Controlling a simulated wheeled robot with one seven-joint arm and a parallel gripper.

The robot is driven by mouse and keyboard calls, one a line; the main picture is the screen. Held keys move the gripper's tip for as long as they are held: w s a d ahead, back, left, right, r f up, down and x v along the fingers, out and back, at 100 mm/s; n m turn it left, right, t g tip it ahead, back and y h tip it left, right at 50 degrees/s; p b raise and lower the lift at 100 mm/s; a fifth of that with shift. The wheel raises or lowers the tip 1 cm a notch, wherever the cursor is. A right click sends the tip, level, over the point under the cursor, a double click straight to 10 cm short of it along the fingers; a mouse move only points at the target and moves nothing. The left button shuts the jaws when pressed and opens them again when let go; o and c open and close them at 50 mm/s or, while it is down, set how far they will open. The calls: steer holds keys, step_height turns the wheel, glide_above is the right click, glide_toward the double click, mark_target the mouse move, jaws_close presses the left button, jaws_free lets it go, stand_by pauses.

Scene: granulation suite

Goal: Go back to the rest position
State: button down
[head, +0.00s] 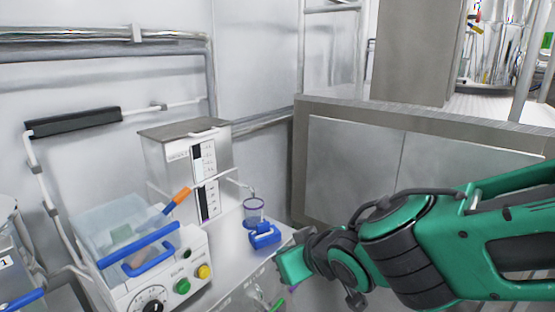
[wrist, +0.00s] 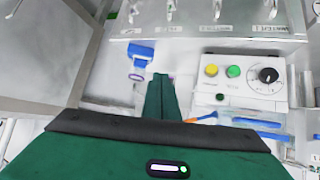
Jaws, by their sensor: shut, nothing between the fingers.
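My arm reaches in from the right in the head view, and my gripper (head: 290,268) hangs by the front right edge of the metal bench (head: 238,268). In the wrist view my gripper (wrist: 161,98) shows as two green fingers pressed together, with nothing between them. A clear cup with a purple rim (head: 254,210) stands at a blue holder (head: 264,236) on the bench, behind and left of the gripper. The blue holder also shows in the wrist view (wrist: 140,55), left of the fingertips.
A white control box (head: 160,280) with yellow and green buttons stands left, with a clear lidded bin with a blue handle (head: 150,247) behind it. A boxy metal unit (head: 187,160) stands at the back. A grey panelled wall (head: 350,165) closes off the right.

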steer(key=s+d+f+m+g+h, duration=0.1)
steer(key=d+m+g+h, duration=0.15)
steer(key=d, duration=1.15)
steer(key=s+d+f+m+g+h, duration=0.15)
steer(key=d+m+h, duration=0.25)
steer(key=d, duration=1)
steer(key=s+d+m+g+y, duration=0.1)
steer(key=s+d+m+g, duration=0.1)
steer(key=s+d, duration=0.3)
steer(key=s+d+m+g+y, duration=0.1)
steer(key=s+d+m+g, duration=0.2)
steer(key=s, duration=0.9)
steer(key=d+m, duration=0.1)
steer(key=d, duration=0.2)
steer(key=shift+d+f, duration=0.2)
steer(key=shift+d, duration=0.1)
steer(key=shift+s+m, duration=0.1)
steer(key=shift+m, duration=0.15)
